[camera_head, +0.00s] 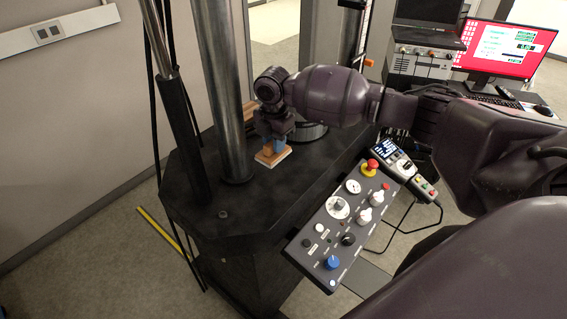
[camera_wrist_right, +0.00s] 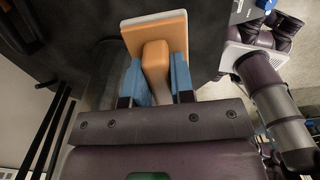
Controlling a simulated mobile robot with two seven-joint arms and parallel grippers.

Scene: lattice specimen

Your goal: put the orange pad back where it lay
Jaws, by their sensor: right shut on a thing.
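The orange pad (camera_head: 272,156) has a flat orange plate with a white layer and an upright handle. In the head view it is at the black machine base, beside the thick steel column; I cannot tell whether it touches the base. My right gripper (camera_head: 273,144) comes down on it from above. In the right wrist view the blue fingers of this gripper (camera_wrist_right: 156,84) are shut on the handle of the pad (camera_wrist_right: 155,35), one on each side. My left gripper is not in view.
The thick steel column (camera_head: 222,90) and a thinner dark post (camera_head: 185,125) stand left of the pad. A tan block (camera_head: 250,112) shows partly behind my gripper. A control panel (camera_head: 338,215) with a red button sits at the front right.

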